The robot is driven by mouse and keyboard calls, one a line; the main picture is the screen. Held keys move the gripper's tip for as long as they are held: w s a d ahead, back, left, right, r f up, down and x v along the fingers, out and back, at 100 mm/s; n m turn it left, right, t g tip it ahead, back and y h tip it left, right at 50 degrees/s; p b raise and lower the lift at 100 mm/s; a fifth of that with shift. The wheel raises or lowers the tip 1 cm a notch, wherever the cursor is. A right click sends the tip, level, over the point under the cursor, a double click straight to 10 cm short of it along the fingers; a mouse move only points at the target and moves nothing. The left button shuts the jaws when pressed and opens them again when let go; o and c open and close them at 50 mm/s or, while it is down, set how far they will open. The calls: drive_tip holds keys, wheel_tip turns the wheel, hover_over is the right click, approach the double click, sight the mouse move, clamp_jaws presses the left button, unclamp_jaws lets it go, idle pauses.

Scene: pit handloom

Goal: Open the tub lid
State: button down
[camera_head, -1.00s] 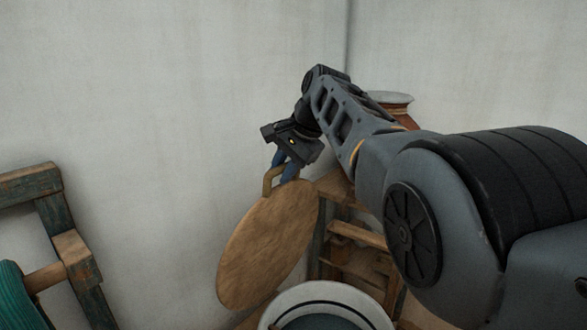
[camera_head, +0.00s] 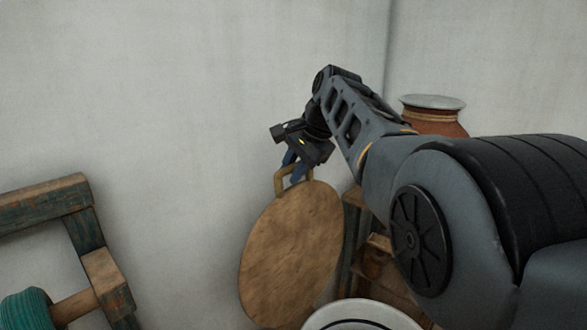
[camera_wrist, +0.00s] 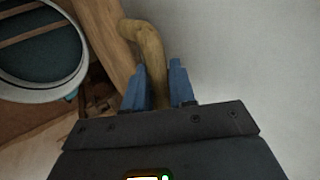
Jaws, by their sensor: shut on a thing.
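The round wooden tub lid (camera_head: 290,255) is held up on its edge in the head view, hanging below my gripper (camera_head: 298,170). Its bent handle (camera_head: 281,180) is at the top of the disc. In the wrist view my gripper's blue fingers (camera_wrist: 160,85) are shut on the handle (camera_wrist: 147,45). The white-rimmed tub (camera_head: 362,306) is at the bottom of the head view, below and right of the lid, its mouth mostly cut off by the frame. The wrist view shows the tub (camera_wrist: 84,75) with a dark inside, uncovered, at the upper left.
A clay jar with a pale lid (camera_head: 433,115) stands behind my arm at the right. Wooden furniture (camera_head: 375,262) is beside the tub. A worn wooden frame (camera_head: 84,225) with a teal roll (camera_head: 24,309) is at the left. A bare wall is close behind the lid.

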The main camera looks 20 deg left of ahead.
drive_tip(key=c, duration=1.1)
unclamp_jaws()
drive_tip(key=b+v, duration=0.2)
drive_tip(key=v, duration=0.5)
drive_tip(key=shift+d+r, duration=0.2)
drive_tip(key=shift+r, duration=0.15)
